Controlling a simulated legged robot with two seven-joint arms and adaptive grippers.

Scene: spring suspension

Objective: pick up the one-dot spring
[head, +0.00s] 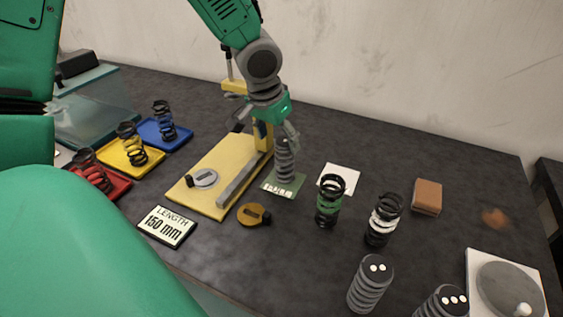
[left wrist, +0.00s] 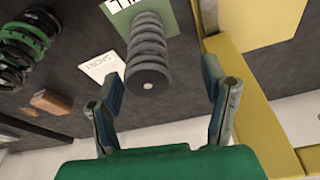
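The one-dot spring (head: 285,166) is a dark grey coil standing upright on a green card (head: 291,187). In the left wrist view the spring (left wrist: 150,45) shows one pale dot on its end cap. My left gripper (head: 268,132) is above it, pointing down. In the left wrist view my left gripper (left wrist: 163,78) has its fingers spread wide on either side of the spring's top, with gaps on both sides. The spring's top is partly hidden by the gripper in the head view. My right gripper is not in view.
A yellow stand (head: 208,170) is close beside the spring. Green-banded (head: 328,202) and white-banded (head: 383,220) springs, a two-dot spring (head: 370,284) and a three-dot spring (head: 445,302) stand to the right. Red, yellow and blue trays (head: 178,143) are at left. The back right is mostly clear.

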